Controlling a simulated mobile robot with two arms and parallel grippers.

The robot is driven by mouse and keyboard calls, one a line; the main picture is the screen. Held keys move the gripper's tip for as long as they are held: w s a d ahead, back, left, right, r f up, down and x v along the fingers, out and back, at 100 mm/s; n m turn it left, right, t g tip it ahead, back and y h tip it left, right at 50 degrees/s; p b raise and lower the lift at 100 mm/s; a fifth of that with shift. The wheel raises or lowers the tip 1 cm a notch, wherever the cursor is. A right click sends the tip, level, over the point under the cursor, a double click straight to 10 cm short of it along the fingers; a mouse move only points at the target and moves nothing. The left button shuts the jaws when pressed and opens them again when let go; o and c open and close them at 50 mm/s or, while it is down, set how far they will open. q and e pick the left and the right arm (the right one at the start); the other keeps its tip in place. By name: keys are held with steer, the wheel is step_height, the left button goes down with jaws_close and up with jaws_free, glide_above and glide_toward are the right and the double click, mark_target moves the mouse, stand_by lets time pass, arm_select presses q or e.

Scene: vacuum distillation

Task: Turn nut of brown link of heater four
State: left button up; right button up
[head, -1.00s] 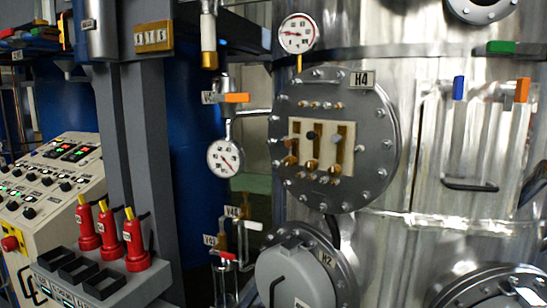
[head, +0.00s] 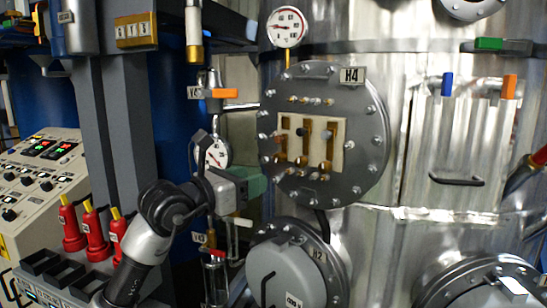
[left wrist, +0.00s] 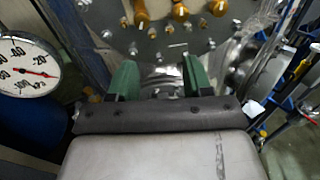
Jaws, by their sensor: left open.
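The round grey flange of heater four (head: 352,178), labelled H4, stands in the middle of the head view. A cream panel (head: 341,160) on it carries three brown links (head: 306,140), with small knobs and nuts by them. One nut is dark (head: 300,132); the others look pale. My left gripper (head: 255,183) is open and empty, at the lower left of the flange. In the left wrist view, its green fingers (left wrist: 159,80) are apart, and the brown parts of the panel (left wrist: 180,12) show beyond them at the top edge. My right gripper is not in view.
A gauge (head: 217,153) is partly behind my left arm; it shows at left in the left wrist view (left wrist: 25,68). A valve with an orange handle (head: 224,93) is above it. The H2 flange (head: 288,275) lies below. Red bottles (head: 94,228) stand left.

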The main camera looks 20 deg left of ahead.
mark_target(277, 158)
arm_select(q)
steer(key=shift+t+y, duration=0.3)
steer(key=shift+y, duration=0.6)
steer(key=w+p, duration=0.1)
steer(key=w, duration=0.1)
steer(key=w+d+r+p, duration=0.1)
steer(key=w+p, duration=0.1)
steer(key=w, duration=0.1)
steer(key=w+d+r+p, duration=0.1)
steer(key=w+p, duration=0.1)
steer(key=w, duration=0.1)
steer(key=shift+w+r, duration=0.2)
steer(key=shift+w, duration=0.05)
steer(key=shift+w+d+f, duration=0.2)
steer(key=shift+w+d, duration=0.05)
steer(key=shift+w, duration=0.35)
